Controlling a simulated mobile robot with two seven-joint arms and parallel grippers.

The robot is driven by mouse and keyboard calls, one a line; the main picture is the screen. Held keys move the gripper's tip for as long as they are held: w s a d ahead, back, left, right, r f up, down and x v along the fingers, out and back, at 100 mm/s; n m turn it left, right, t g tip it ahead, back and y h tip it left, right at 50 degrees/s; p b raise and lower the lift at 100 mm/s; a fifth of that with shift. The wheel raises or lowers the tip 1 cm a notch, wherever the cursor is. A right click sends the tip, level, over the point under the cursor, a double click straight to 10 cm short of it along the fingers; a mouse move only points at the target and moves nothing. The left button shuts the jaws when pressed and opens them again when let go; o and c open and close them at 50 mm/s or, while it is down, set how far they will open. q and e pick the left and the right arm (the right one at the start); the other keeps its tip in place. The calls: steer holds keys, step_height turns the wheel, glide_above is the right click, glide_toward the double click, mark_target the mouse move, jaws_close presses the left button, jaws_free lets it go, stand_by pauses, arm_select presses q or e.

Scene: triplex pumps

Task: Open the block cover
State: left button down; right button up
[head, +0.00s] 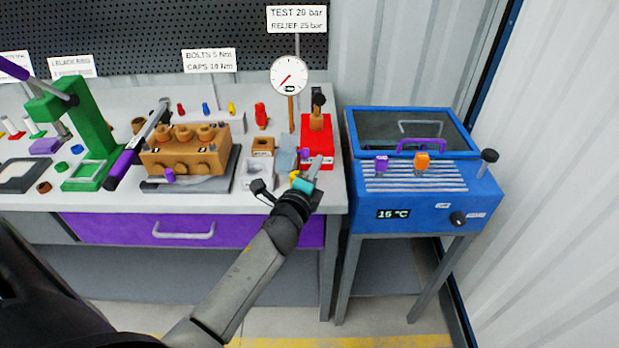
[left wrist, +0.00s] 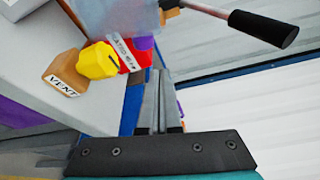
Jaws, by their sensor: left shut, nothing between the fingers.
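A pale, see-through grey-blue panel (head: 286,153) stands at the left side of a red block (head: 317,140) near the bench's right end; it may be the block cover. In the left wrist view a see-through panel (left wrist: 112,14) shows at the top, above the red block (left wrist: 134,58). My left gripper (head: 317,165) is in front of the red block, with its fingers shut and empty. The fingers also show in the left wrist view (left wrist: 158,95), right of the bench edge. I cannot tell whether they touch anything. My right gripper is not in view.
A yellow knob (left wrist: 98,60) on a tan VENT part (left wrist: 66,75) is close left of the fingers. A black-handled lever (left wrist: 262,28) is at upper right. A blue machine (head: 425,195) stands right of the bench. A bronze pump block (head: 185,155) is farther left.

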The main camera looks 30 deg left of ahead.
mark_target(288, 155)
arm_select(q)
steer(key=shift+s+a+r+p, duration=0.15)
steer(key=shift+s+a, duration=0.1)
steer(key=shift+a, duration=0.35)
steer(key=shift+s+a+r+p, duration=0.2)
steer(key=shift+s+a, duration=0.05)
steer(key=shift+a, duration=0.3)
steer(key=shift+s+a+r+p, duration=0.15)
steer(key=shift+s+a, duration=0.1)
steer(key=shift+a, duration=0.35)
steer(key=shift+s+a+r+n+t+b, duration=0.25)
steer(key=shift+a+n+t+b, duration=0.1)
steer(key=shift+n, duration=0.35)
steer(key=shift+s+a+r+n+t+b, duration=0.4)
steer(key=shift+a+r+n, duration=0.3)
steer(key=shift+n, duration=0.5)
